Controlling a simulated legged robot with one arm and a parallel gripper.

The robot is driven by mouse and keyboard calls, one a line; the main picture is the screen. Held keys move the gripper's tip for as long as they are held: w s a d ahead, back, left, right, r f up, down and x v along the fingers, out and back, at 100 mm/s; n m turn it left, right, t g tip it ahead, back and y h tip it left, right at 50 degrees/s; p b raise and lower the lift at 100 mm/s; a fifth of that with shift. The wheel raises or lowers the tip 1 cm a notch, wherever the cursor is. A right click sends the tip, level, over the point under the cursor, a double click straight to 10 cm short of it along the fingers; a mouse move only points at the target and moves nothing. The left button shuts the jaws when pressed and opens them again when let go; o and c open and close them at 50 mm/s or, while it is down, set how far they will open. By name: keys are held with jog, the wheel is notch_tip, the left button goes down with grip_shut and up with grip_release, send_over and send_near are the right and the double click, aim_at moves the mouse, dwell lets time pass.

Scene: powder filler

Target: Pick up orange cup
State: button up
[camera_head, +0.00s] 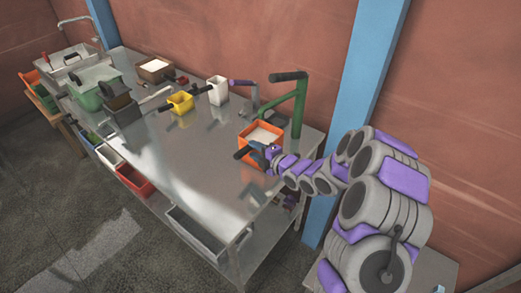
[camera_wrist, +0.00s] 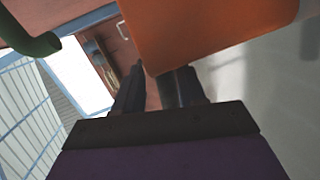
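The orange cup (camera_head: 275,157) is square and filled with white powder. My gripper (camera_head: 262,152) is at the cup's front side, close to the handle. In the wrist view the orange wall of the cup (camera_wrist: 205,30) fills the top, just beyond my fingers. The two dark fingers (camera_wrist: 158,88) stand apart with a gap showing between them. Whether the handle lies between them is unclear.
A green stand (camera_head: 299,108) with a black-handled arm rises behind the cup. A yellow cup (camera_head: 181,102) and a white cup (camera_head: 218,90) stand further left, near a brown box (camera_head: 155,70) of powder. The middle of the metal table (camera_head: 200,150) is clear. A blue post (camera_head: 352,100) stands behind my arm.

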jog(key=w+a, duration=0.1)
jog(key=a+f, duration=0.1)
jog(key=a, duration=0.1)
jog(key=w+a+b, duration=0.1)
jog(key=shift+w+a+f, duration=0.2)
jog(key=shift+w+a, duration=0.1)
jog(key=shift+w, duration=0.05)
jog(key=shift+s+a+f, duration=0.1)
jog(key=shift+a, duration=0.2)
grip_shut()
